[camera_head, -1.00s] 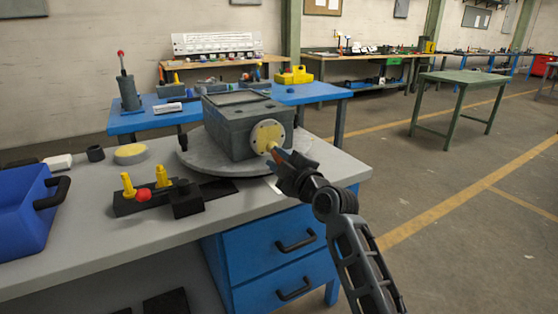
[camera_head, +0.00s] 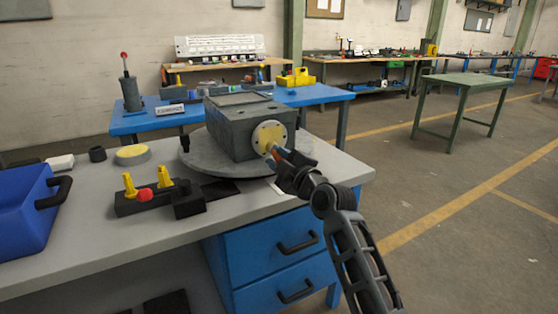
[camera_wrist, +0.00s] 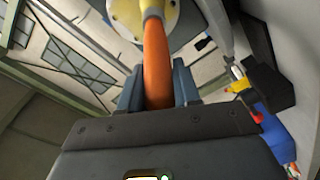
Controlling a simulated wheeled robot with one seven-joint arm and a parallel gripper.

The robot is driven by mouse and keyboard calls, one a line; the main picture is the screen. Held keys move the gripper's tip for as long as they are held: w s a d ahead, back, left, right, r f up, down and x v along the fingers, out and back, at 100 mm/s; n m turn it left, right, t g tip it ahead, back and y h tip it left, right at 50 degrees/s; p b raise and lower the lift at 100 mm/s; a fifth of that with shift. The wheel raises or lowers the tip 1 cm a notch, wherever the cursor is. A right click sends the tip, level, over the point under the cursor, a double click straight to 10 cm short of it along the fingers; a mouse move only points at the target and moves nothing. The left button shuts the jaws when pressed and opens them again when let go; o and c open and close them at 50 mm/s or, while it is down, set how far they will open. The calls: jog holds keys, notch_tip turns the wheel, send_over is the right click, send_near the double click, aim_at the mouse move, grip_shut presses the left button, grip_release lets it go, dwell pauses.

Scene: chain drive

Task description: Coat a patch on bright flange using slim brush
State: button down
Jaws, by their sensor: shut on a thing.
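The bright flange (camera_head: 262,131) is a round, pale disc with bolt holes on the front of a dark grey housing (camera_head: 237,140). Much of its face looks yellow. The housing sits on a round grey turntable (camera_head: 215,165). My gripper (camera_head: 283,163) is in front of the flange, to its lower right. It is shut on the orange handle of the slim brush (camera_wrist: 157,62), whose yellow end is at the flange face. In the wrist view the flange (camera_wrist: 172,14) shows at the top edge. The exact contact of the bristles is hidden.
On the grey bench stand a black block with yellow pegs and a red knob (camera_head: 145,194), a yellow-topped round tin (camera_head: 132,154) and a blue bin (camera_head: 22,215). A blue table (camera_head: 310,95) is behind. Open floor lies to the right.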

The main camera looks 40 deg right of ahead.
jog(key=shift+s+d+f+b, duration=0.1)
jog(key=shift+s+d+b, duration=0.05)
jog(key=shift+d+b, duration=0.4)
jog(key=shift+s+d+f+b, duration=0.15)
jog(key=shift+d+b, duration=0.2)
jog(key=shift+b, duration=0.25)
jog(key=shift+s+d+r+b, duration=0.1)
jog(key=shift+s+d+b, duration=0.1)
jog(key=shift+d+b, duration=0.35)
jog(key=shift+s+d+r+b, duration=0.1)
jog(key=shift+s+d+b, duration=0.05)
jog(key=shift+d+b, duration=0.35)
jog(key=shift+w+a+p, duration=0.15)
jog(key=shift+w+a, duration=0.05)
jog(key=shift+a, duration=0.45)
jog(key=shift+w+a+p, duration=0.15)
jog(key=shift+w+a, duration=0.1)
jog(key=shift+a, duration=0.45)
jog(key=shift+w+a+p, duration=0.15)
jog(key=shift+w+a, duration=0.05)
jog(key=shift+a, duration=0.45)
jog(key=shift+s, duration=0.1)
